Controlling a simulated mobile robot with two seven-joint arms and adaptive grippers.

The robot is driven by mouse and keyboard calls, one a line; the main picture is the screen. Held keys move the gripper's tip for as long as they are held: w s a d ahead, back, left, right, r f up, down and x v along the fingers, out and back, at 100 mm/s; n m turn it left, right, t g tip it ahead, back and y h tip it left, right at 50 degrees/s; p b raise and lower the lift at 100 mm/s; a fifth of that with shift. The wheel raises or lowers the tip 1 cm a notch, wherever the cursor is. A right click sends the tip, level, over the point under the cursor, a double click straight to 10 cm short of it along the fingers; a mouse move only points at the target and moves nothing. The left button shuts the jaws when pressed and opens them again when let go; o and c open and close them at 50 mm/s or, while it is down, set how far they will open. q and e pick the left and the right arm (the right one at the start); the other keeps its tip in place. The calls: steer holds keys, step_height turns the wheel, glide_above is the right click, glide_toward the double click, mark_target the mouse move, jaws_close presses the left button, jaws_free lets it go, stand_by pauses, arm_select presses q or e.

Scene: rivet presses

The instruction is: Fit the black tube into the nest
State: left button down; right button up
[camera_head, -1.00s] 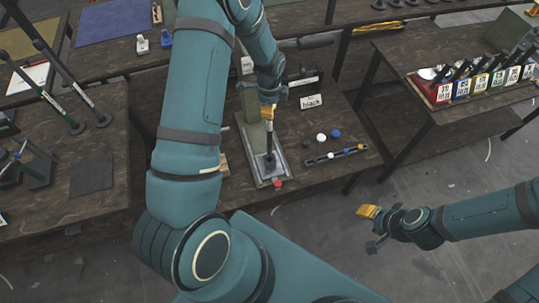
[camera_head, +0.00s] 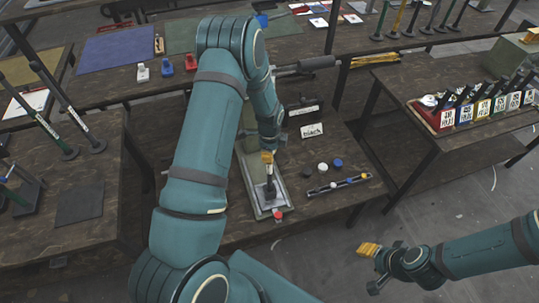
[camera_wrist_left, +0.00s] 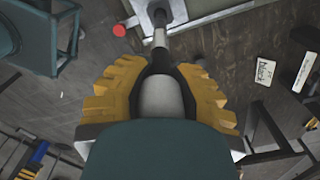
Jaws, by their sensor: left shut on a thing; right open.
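My left gripper (camera_head: 267,157) is shut above the grey press plate (camera_head: 261,208). Between its yellow fingers is an upright tube, taken as the black tube (camera_head: 269,173); it also shows in the left wrist view (camera_wrist_left: 159,40), with pale and dark sections. Its lower end meets the dark block taken as the nest (camera_head: 270,195); whether it is seated inside cannot be told. A red knob (camera_head: 278,214) sits at the plate's front end. My right gripper (camera_head: 370,265) is open and empty, over the floor at the right.
A card reading "black" (camera_head: 311,130) stands behind the plate. White, black and blue round pieces (camera_head: 322,168) and a dark strip (camera_head: 338,186) lie to its right. Numbered colour bins (camera_head: 470,110) with black rods stand on the right table. Tall rods (camera_head: 55,112) stand on the left table.

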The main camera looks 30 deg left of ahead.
arm_select(q)
steer(key=shift+f, duration=0.1)
steer(key=shift+f, duration=0.1)
steer(key=c, duration=0.9)
jaws_free()
